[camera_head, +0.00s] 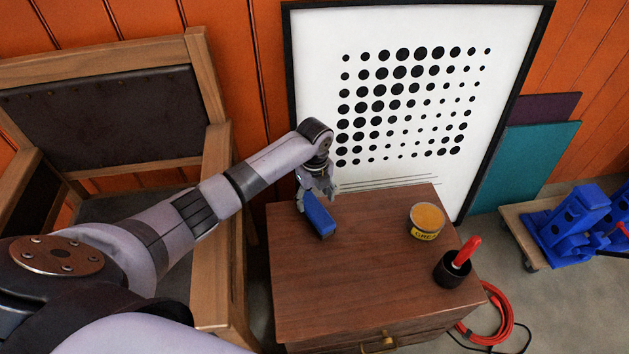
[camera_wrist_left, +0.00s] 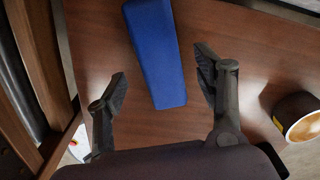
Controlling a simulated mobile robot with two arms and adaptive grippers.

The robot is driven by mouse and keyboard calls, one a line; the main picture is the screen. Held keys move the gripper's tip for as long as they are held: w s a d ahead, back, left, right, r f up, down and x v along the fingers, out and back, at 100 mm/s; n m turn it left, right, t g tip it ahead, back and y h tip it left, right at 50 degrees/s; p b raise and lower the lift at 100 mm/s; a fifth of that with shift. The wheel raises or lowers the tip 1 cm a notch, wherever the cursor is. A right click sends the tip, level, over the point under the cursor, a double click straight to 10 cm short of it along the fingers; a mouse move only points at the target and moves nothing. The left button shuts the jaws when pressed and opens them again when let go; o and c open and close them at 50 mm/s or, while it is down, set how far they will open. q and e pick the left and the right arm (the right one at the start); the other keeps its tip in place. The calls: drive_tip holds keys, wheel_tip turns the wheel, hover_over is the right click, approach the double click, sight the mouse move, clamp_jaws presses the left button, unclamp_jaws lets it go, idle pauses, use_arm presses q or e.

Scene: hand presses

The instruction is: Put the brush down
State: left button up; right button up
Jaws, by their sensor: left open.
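The blue brush (camera_head: 319,215) lies on top of the wooden cabinet (camera_head: 350,285), near its back left corner. Only its plain blue block shows. My left gripper (camera_head: 318,192) is just above the far end of the brush. In the left wrist view the brush (camera_wrist_left: 156,55) lies on the wood between and beyond the two spread fingers of my left gripper (camera_wrist_left: 160,85). There is a gap between each finger and the brush, so the gripper is open and holds nothing. My right gripper is not in view.
A tin of yellow grease (camera_head: 426,221) and a dark cup with a red-handled tool (camera_head: 457,264) stand on the cabinet's right side. A wooden chair (camera_head: 215,220) stands close on the left. A framed dot poster (camera_head: 400,170) leans behind. The cabinet top's front middle is clear.

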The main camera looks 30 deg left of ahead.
sight(315, 207)
use_arm(q)
wheel_tip(315, 207, up, 7)
drive_tip(key=p, duration=0.1)
drive_tip(key=shift+f, duration=0.2)
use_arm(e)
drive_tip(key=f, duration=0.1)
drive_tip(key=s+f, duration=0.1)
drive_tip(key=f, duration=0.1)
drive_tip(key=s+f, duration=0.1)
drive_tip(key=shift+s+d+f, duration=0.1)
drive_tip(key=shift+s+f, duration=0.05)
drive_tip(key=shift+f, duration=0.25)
